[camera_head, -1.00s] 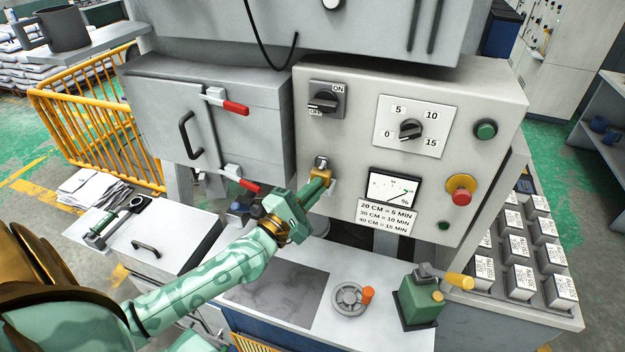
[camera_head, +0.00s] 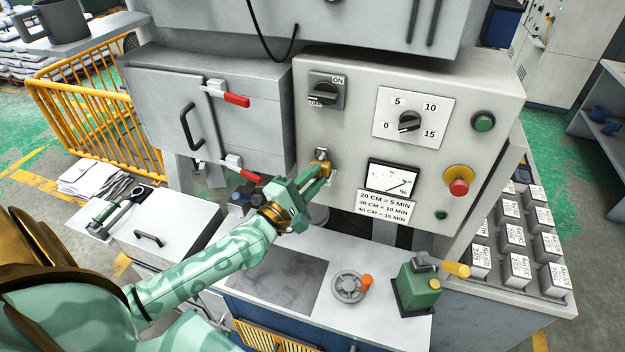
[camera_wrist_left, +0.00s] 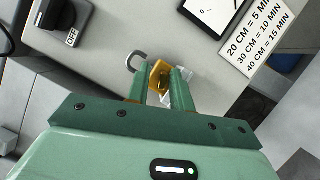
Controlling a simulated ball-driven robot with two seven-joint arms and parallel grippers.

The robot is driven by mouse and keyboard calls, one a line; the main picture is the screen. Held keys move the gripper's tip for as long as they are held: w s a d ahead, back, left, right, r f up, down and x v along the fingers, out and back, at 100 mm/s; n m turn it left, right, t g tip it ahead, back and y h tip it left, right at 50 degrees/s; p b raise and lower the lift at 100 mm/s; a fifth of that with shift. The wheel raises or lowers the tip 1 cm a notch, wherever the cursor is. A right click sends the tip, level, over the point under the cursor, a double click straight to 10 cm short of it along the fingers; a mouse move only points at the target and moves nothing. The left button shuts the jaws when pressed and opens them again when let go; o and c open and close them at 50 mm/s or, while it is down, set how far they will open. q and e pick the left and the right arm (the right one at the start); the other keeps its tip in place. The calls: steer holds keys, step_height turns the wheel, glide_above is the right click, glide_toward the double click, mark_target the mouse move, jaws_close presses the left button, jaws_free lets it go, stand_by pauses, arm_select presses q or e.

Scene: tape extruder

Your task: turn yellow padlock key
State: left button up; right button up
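The yellow padlock (camera_head: 320,166) hangs at the lower left of the grey control panel, and its metal shackle shows above it. In the left wrist view the padlock (camera_wrist_left: 158,74) sits just beyond and partly between my fingertips. My left gripper (camera_head: 319,178) points at the padlock from below, its tips close to the padlock's lower part. In the left wrist view the two fingers (camera_wrist_left: 163,92) stand apart with a gap between them. The key cannot be made out clearly, and contact with it cannot be told. My right gripper is not in view.
The control panel (camera_head: 300,125) carries an on/off knob (camera_head: 325,91), a timer dial (camera_head: 409,121), a gauge (camera_head: 391,178) and a red stop button (camera_head: 459,187). A red-handled latch (camera_head: 243,170) is left of the padlock. A handwheel (camera_head: 347,288) lies below.

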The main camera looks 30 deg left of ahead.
arm_select(q)
steer(key=shift+s+d+f, duration=0.1)
steer(key=shift+f, duration=0.25)
